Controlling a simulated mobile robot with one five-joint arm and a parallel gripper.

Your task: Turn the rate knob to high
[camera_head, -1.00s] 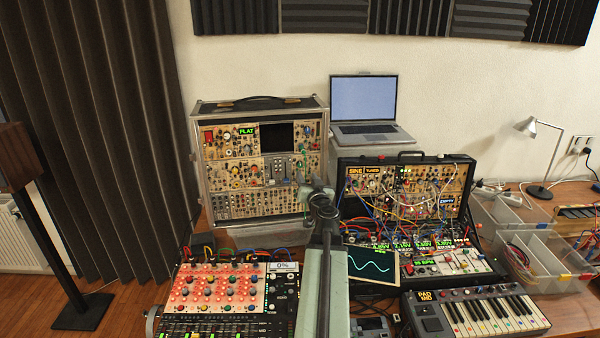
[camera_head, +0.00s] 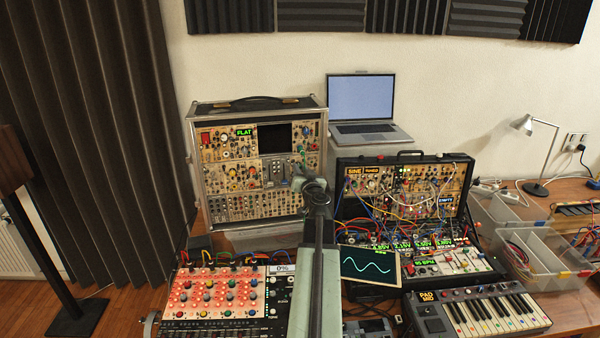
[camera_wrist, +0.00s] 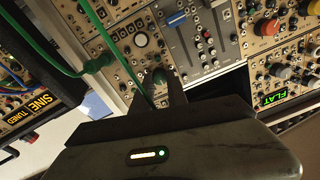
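The left synth case (camera_head: 262,103) stands upright with a panel full of knobs and a green "FLAT" display. My gripper (camera_head: 301,160) is in front of its right side, partly hidden by my arm. In the wrist view my gripper (camera_wrist: 160,88) is close to a panel with sliders, jacks and a white-capped knob (camera_wrist: 141,39). A dark green knob (camera_wrist: 159,75) shows at the fingertips; I cannot tell whether they touch it. The finger gap is too dark to judge. No label reading rate is legible, so I cannot tell which knob is the rate knob.
A green cable (camera_wrist: 62,60) runs close beside my gripper in the wrist view. The right synth case (camera_head: 450,172) has many patch cables. A laptop (camera_head: 361,105), a mixer (camera_head: 214,296), a waveform screen (camera_head: 369,264) and a keyboard (camera_head: 478,312) crowd the table.

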